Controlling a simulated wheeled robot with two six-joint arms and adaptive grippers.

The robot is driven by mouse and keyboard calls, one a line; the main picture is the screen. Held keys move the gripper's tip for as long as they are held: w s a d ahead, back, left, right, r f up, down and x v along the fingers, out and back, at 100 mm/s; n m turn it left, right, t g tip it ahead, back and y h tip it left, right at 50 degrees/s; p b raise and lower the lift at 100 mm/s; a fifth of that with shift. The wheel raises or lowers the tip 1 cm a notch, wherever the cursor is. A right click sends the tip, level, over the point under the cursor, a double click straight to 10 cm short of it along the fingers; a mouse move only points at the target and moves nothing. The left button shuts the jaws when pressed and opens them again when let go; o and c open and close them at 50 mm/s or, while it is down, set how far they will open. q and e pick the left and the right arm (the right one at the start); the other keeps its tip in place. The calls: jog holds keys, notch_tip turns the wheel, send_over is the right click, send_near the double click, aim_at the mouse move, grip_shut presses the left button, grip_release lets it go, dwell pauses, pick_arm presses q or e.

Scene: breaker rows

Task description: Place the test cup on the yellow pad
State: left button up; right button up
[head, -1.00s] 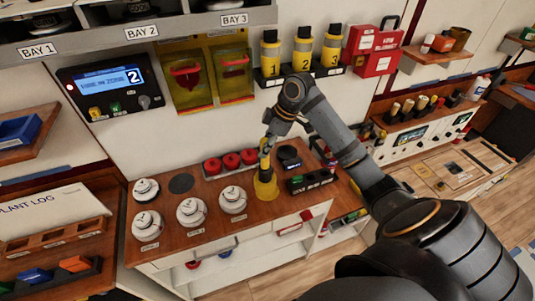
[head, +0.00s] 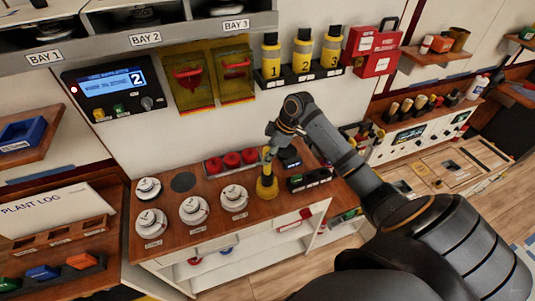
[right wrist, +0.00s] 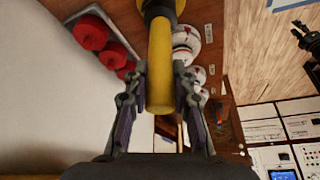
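The yellow test cup (head: 266,186) stands upright, with its slim handle up, at the right part of the wooden counter. Its handle (right wrist: 160,70) runs between the fingers of my right gripper (right wrist: 161,85) in the right wrist view, with a finger close against each side. In the head view my right gripper (head: 269,150) is above the cup, around its handle. The yellow pad is at the cup's foot and mostly hidden by it; I cannot tell whether the cup touches it. My left gripper is not in view.
Several white detector heads (head: 193,209) stand left of the cup on the counter (head: 178,232). Red caps (head: 232,160) sit in a tray behind it. Numbered yellow canisters (head: 303,55) hang on the wall above.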

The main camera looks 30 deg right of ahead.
jog(key=o, duration=0.4)
jog(key=shift+o, duration=0.2)
jog(key=shift+r, duration=0.2)
jog(key=b+v, duration=0.3)
jog(key=v, duration=0.9)
jog(key=shift+b, duration=0.3)
jog(key=shift+a, duration=0.1)
